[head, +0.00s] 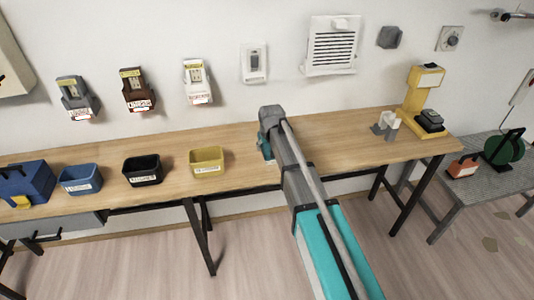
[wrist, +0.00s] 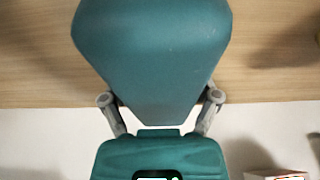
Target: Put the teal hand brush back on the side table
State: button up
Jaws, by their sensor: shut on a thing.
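My gripper (wrist: 161,99) is shut on the teal hand brush (wrist: 155,50), with one finger on each side of its narrow part in the wrist view. The brush fills most of the middle of that view. In the head view a small teal part of the brush (head: 264,148) shows beside my gripper, over the wooden bench; the rest is hidden by my arm. I cannot tell its height above the bench. The grey side table (head: 460,196) stands at the far right, lower than the bench and well apart from my gripper.
The wooden bench (head: 330,150) carries a yellow bin (head: 207,162), a black bin (head: 142,170), a blue bin (head: 80,180) and a yellow machine (head: 425,95). An orange item (head: 462,167) and a green reel (head: 503,148) occupy the side table's back; its front is clear.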

jog(key=shift+f+b, duration=0.8)
jog(key=shift+f, duration=0.3)
jog(key=shift+f+b, duration=0.3)
jog(key=o, duration=1)
jog(key=shift+r, duration=0.2)
jog(key=p+v, duration=0.6)
jog(key=v, duration=0.1)
jog(key=p+v, duration=0.6)
jog(key=p, duration=0.1)
jog(key=shift+s+d+r, duration=0.15)
jog(key=shift+s+r, duration=0.15)
jog(key=s+d+m+g+h, duration=0.1)
jog(key=s+d+m+g, duration=0.2)
jog(key=s+d, duration=1.8)
jog(key=shift+s+d+f, duration=0.25)
jog(key=shift+s+f, duration=0.2)
jog(key=shift+s, duration=0.1)
